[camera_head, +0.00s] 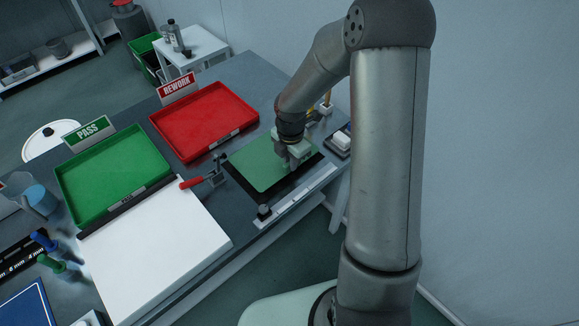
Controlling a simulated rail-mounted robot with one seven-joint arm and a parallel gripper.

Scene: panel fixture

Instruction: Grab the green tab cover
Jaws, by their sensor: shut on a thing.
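The green cover (253,166) lies as a flat green sheet on the black-framed fixture near the table's front edge. My gripper (292,164) points down over the right part of the green sheet. Its jaws are shut on a part of the green cover; the tab itself is too small and too covered by the fingers to make out. The rest of the sheet looks flat in the frame.
A red-handled clamp (196,181) stands at the fixture's left. A red REWORK tray (205,122) and green PASS tray (112,176) sit behind. A white board (155,250) lies front left. A small dark tray with a white block (341,141) is at right.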

